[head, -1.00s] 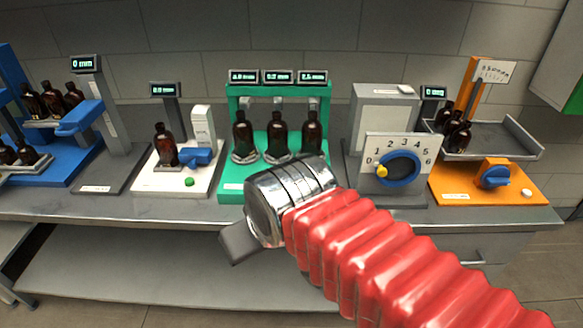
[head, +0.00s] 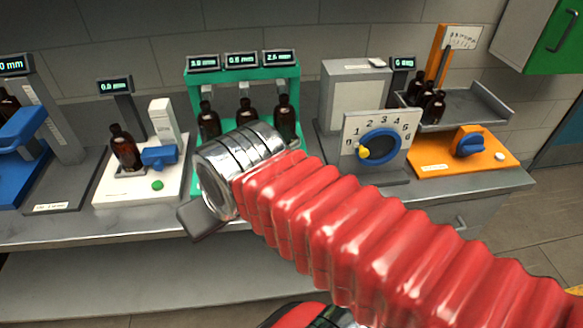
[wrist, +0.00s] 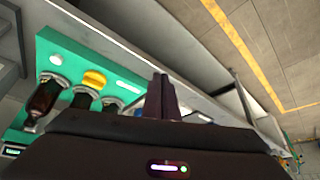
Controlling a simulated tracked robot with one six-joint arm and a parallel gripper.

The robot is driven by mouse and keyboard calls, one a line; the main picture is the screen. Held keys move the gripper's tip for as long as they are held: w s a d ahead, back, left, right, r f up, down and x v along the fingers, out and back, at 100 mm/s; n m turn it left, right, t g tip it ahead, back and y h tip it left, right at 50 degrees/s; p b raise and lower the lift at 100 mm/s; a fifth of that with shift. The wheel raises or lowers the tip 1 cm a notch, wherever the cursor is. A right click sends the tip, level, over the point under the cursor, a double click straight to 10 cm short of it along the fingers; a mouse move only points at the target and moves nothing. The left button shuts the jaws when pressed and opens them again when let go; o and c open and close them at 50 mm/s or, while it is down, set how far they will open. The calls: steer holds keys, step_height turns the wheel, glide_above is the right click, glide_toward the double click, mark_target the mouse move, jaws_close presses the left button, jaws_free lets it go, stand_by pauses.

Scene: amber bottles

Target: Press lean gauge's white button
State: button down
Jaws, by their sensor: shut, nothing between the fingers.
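A white button (head: 500,156) sits on the right front corner of an orange station (head: 430,166), beside a blue knob (head: 468,142). This station has an upright orange post with a white scale card (head: 461,37) and a grey tray (head: 470,106) holding amber bottles (head: 433,105). I cannot read its name label, so whether it is the lean gauge is unclear. My gripper (head: 198,223) is shut and empty, in front of the bench and well left of the orange station. In the wrist view its dark fingers (wrist: 160,92) are together, near a green station (wrist: 68,56).
A grey dial station (head: 378,135) with a yellow-tipped blue dial stands between the green and orange stations. A white station (head: 110,188) with a green button (head: 157,185) is left. The green station has a yellow button (wrist: 95,79). Floor is open at right.

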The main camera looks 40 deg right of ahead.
steer(key=w+d+r+m+t+y, duration=0.2)
steer(key=w+d+r+m+y, duration=0.15)
steer(key=w+m, duration=0.55)
steer(key=w+d+r+m+t+y, duration=0.2)
steer(key=w+d+r+m, duration=0.3)
steer(key=m, duration=0.8)
steer(key=s+d+f+m+h, duration=0.1)
steer(key=s+d+f+h, duration=0.1)
steer(key=d, duration=0.7)
steer(key=s+d+f+m+h, duration=0.2)
steer(key=d+f, duration=0.3)
steer(key=d, duration=0.5)
steer(key=shift+s+d+f, duration=0.2)
steer(key=shift+s+f, duration=0.1)
steer(key=shift+s, duration=0.5)
steer(key=shift+f, duration=0.15)
steer(key=shift+f, duration=4.25)
steer(key=shift+f, duration=0.1)
steer(key=shift+f, duration=0.3)
